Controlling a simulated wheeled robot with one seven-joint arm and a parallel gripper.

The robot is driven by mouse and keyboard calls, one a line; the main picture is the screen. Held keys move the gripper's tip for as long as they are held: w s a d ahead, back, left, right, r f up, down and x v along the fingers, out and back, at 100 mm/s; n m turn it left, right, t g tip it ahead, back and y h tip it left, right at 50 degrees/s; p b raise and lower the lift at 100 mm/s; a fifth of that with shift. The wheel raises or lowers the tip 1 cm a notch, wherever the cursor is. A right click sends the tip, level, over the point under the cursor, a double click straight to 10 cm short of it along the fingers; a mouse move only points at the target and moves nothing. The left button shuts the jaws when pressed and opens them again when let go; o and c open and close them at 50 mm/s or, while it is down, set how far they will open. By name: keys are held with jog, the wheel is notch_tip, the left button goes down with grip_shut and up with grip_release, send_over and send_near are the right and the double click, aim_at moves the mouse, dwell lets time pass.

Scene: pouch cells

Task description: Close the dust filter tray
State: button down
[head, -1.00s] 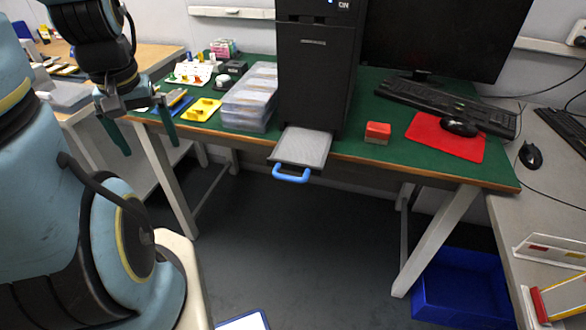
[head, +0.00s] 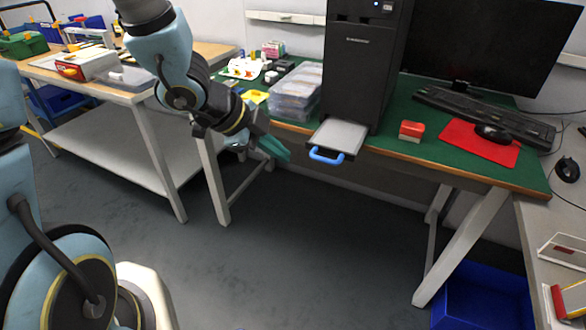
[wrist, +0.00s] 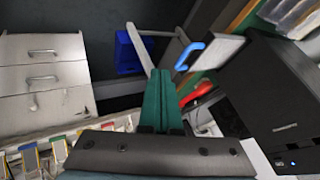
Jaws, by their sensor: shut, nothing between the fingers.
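The dust filter tray (head: 340,136) sticks out from the bottom front of the black computer tower (head: 364,62), over the table's front edge. It has a grey mesh top and a blue handle (head: 327,156) at its front. My gripper (head: 284,152) is shut and empty, to the left of the handle and apart from it, in front of the table. In the wrist view my closed green fingers (wrist: 161,88) point away from the camera. The tray (wrist: 222,50) and its blue handle (wrist: 188,56) show to the right of the fingertips there.
Clear plastic boxes (head: 297,92) stand left of the tower. A red block (head: 411,131), a red mat (head: 478,142) and a keyboard (head: 484,115) lie to its right. A blue bin (head: 482,297) is on the floor below. The floor before the table is free.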

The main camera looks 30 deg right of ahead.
jog(key=w+d+f, duration=0.1)
jog(key=d+f, duration=0.6)
jog(key=d, duration=0.2)
jog(key=shift+d, duration=0.3)
jog(key=shift+w+p, duration=0.15)
jog(key=shift+p, duration=0.2)
